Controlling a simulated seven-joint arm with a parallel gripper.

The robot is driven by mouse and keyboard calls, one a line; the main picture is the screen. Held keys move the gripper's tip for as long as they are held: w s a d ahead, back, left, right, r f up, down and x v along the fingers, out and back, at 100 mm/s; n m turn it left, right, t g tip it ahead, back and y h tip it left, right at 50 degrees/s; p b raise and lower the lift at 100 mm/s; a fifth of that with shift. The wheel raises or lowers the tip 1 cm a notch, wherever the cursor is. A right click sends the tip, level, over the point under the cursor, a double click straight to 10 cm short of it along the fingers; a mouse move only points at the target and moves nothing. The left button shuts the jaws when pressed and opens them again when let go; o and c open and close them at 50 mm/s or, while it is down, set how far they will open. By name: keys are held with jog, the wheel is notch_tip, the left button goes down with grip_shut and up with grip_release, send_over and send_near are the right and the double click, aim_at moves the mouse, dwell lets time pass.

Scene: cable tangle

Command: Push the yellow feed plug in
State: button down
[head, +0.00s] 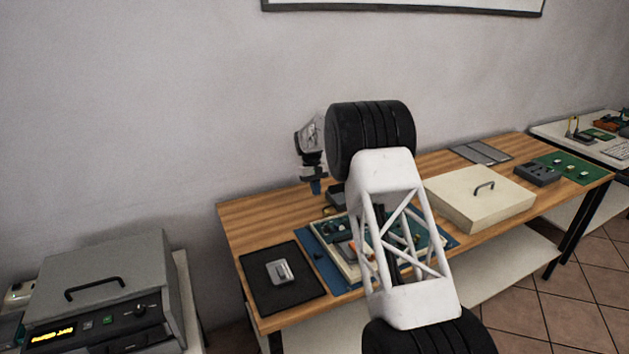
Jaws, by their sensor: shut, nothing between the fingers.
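My gripper (315,188) is small in the head view, left of my arm's black elbow. It points down over the back part of the wooden bench, with bluish fingertips close together, shut and empty. Below it a green circuit board (325,235) lies in a cream tray (349,278) on a blue mat (316,257). My white arm link covers much of the tray's middle and right. I cannot make out the yellow feed plug or its socket; they are hidden or too small to tell.
A black mat (255,290) with a grey metal piece (281,271) lies left of the tray. A cream lid (460,200) with a handle lies to the right. Beyond it are a dark grey block (537,175) and a green mat (580,163). A grey machine (105,285) stands lower left.

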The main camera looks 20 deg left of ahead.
aim_at(327, 214)
jog(key=x, duration=0.2)
jog(key=shift+s+d+f, duration=0.1)
jog(key=shift+d+f, duration=0.05)
jog(key=shift+f, duration=0.2)
jog(key=shift+s+d+f, duration=0.15)
jog(key=shift+s+d, duration=1.3)
jog(key=shift+s, duration=0.05)
